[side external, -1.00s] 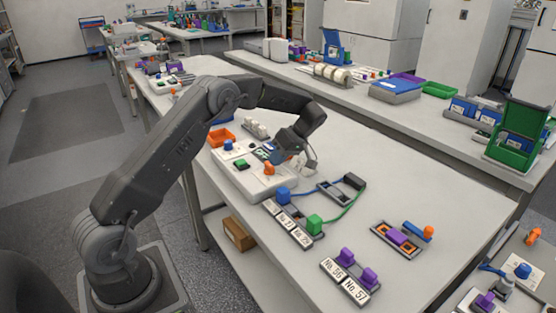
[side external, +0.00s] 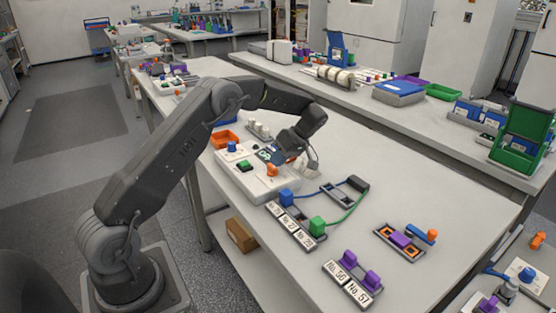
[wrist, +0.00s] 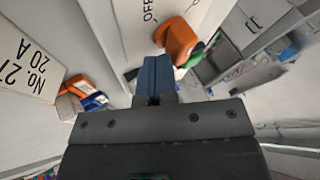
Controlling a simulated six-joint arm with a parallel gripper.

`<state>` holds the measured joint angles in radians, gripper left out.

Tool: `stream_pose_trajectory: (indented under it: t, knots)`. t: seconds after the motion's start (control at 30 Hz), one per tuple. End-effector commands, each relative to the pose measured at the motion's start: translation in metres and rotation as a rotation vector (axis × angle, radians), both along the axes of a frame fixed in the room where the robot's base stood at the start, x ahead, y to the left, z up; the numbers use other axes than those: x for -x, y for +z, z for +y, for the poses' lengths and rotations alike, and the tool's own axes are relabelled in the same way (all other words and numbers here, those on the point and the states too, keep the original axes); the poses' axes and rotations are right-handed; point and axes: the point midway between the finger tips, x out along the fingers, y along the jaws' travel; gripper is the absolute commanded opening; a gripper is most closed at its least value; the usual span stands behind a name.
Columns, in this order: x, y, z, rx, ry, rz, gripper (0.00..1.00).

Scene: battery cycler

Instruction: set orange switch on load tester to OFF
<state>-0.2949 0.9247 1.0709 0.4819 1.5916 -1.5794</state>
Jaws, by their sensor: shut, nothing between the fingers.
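The load tester (side external: 258,186) is a pale box on the long bench, with a blue knob, a green button and a small display. Its orange switch (side external: 272,170) stands near the front right of its top. In the wrist view the orange switch (wrist: 177,40) is just beyond and slightly right of my fingertips, with an OFF label (wrist: 150,10) beside it. My gripper (wrist: 154,72) is shut and empty, its two blue-grey fingers together. Whether the fingertips touch the switch cannot be told. In the side view my wrist hangs over the tester and hides the fingertips.
An orange bin (side external: 224,139) is behind the tester. Numbered holders with blue and green plugs (side external: 317,227) and a cable lie to its right. A purple pair labelled No. 56 and No. 57 (side external: 352,285) is nearer the front.

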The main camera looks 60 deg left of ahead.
Motion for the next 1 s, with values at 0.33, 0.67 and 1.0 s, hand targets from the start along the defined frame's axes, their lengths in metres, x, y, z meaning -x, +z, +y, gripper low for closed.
stream_pose_trajectory:
  t: [0.33, 0.67, 1.0]
  knots:
    - [0.0000, 0.0000, -0.0001, 0.000, 0.000, 0.000, 0.00]
    - [-0.0001, 0.0000, -0.0001, 0.000, 0.000, 0.000, 0.00]
    - [0.0053, -0.0001, -0.0083, 0.002, -0.002, 0.003, 0.00]
